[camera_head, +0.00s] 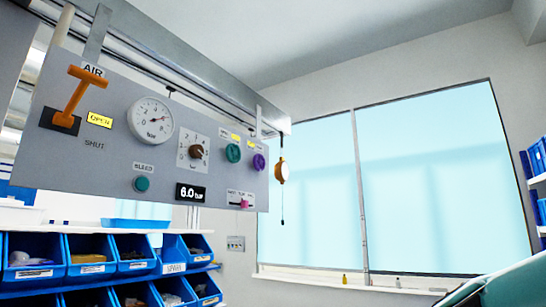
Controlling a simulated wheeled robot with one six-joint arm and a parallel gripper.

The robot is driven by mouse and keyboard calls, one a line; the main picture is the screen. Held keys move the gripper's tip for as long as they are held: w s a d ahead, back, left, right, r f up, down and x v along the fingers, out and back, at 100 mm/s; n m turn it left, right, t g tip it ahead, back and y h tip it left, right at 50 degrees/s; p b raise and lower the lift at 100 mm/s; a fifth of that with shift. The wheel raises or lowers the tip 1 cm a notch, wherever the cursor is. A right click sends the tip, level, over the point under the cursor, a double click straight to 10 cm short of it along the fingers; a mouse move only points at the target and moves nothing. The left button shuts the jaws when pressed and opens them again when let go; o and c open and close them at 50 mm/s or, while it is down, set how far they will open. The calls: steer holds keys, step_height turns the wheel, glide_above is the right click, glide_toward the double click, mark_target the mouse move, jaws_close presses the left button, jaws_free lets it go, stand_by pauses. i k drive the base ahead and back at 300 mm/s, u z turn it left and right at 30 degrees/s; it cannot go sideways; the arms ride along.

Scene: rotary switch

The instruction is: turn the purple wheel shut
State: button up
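The purple wheel (258,162) is a small round knob near the right end of a grey hanging control panel (75,165). A small yellow label sits just above it, too small to read. A green wheel (233,153) is mounted close on its left. The wheel's turn position cannot be told at this size. Nothing touches the purple wheel, and it is not covered. My gripper does not show in this view.
The panel also carries an orange AIR lever (80,92) by a lit OPEN label, a gauge (150,120), a brown selector knob (196,151), a BLEED button (141,184) and a pink slider (244,203). An orange pendant (281,171) hangs right of the panel. Blue bins (86,258) stand below.

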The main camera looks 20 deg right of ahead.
mark_target(258, 162)
steer(key=z, duration=0.25)
steer(key=i, duration=0.85)
steer(key=z, duration=0.4)
